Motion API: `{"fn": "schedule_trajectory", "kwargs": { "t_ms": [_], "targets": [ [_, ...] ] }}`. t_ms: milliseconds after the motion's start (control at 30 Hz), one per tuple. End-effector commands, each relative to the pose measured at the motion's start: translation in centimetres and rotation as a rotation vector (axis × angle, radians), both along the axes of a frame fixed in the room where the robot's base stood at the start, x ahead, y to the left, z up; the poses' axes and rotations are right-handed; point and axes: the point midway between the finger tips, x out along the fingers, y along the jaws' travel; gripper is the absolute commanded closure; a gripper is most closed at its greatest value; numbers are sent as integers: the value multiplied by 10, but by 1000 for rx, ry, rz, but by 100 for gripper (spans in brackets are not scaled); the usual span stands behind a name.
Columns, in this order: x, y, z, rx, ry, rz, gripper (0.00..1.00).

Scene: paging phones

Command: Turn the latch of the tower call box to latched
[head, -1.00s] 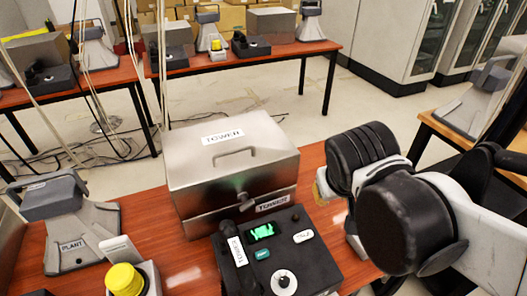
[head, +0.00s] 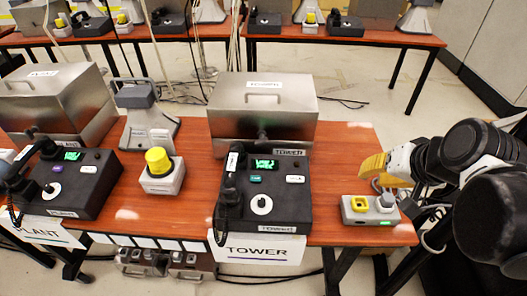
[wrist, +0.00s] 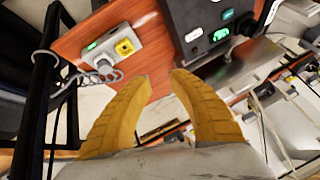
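The tower call box (head: 232,122) is a closed metal box with a top handle and a TOWER label, standing at the back of the red-brown table. Its latch (head: 263,135) is a small dark piece at the front centre; which way it is turned is too small to tell. The black TOWER phone console (head: 270,212) stands in front of it and also shows in the wrist view (wrist: 193,22). My gripper (wrist: 162,78) has yellow fingers spread apart with nothing between them. In the head view my gripper (head: 375,167) is right of the call box, apart from it, above the table's right end.
A grey control box (head: 352,208) with a yellow button and coiled cord sits near my gripper. A yellow-knobbed box (head: 162,172) and grey loudspeaker (head: 148,132) stand left of the call box. The PLANT metal box (head: 55,95) and phone (head: 72,185) are farther left.

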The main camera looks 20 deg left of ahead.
Motion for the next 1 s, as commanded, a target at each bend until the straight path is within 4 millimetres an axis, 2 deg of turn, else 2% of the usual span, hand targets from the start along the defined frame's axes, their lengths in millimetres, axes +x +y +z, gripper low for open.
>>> {"fn": "schedule_trajectory", "kwargs": {
  "t_ms": [133,267,500,700,800,1000],
  "targets": [
    [40,34,0,105,33,32,77],
    [81,74,-8,225,71,71,77],
    [150,155,-46,467,150,161,77],
    [180,207,-86,632,204,229,77],
    [185,222,-100,682,219,251,77],
    [189,236,-113,718,231,267,77]
  ]
}}
